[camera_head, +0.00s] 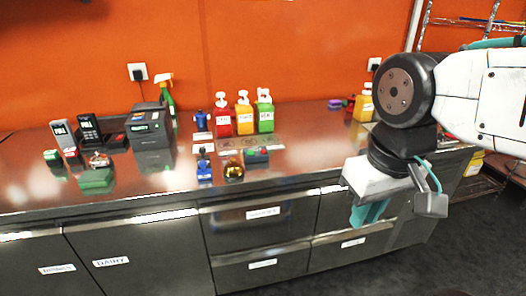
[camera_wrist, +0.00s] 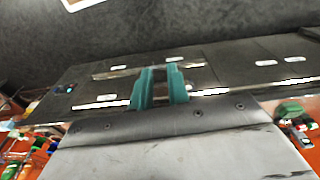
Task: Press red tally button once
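My gripper (camera_head: 369,214) hangs at the right in the head view, in front of the steel counter's front edge, with teal fingers pointing down. In the wrist view its two teal fingers (camera_wrist: 161,80) stand apart with a gap between them and nothing held. I cannot clearly make out a red tally button. A small dark and green item (camera_head: 256,155) with tiny coloured spots, one reddish, lies on the counter behind a round golden-brown object (camera_head: 234,171). My gripper is well to the right of both and touches neither.
On the steel counter (camera_head: 310,165) stand red (camera_head: 222,122), yellow (camera_head: 244,119) and green (camera_head: 265,117) pump bottles, a blue bottle (camera_head: 204,167), a black printer-like machine (camera_head: 151,127) and card terminals (camera_head: 90,130). Labelled drawers (camera_head: 262,228) face the dark floor. The counter's right middle is clear.

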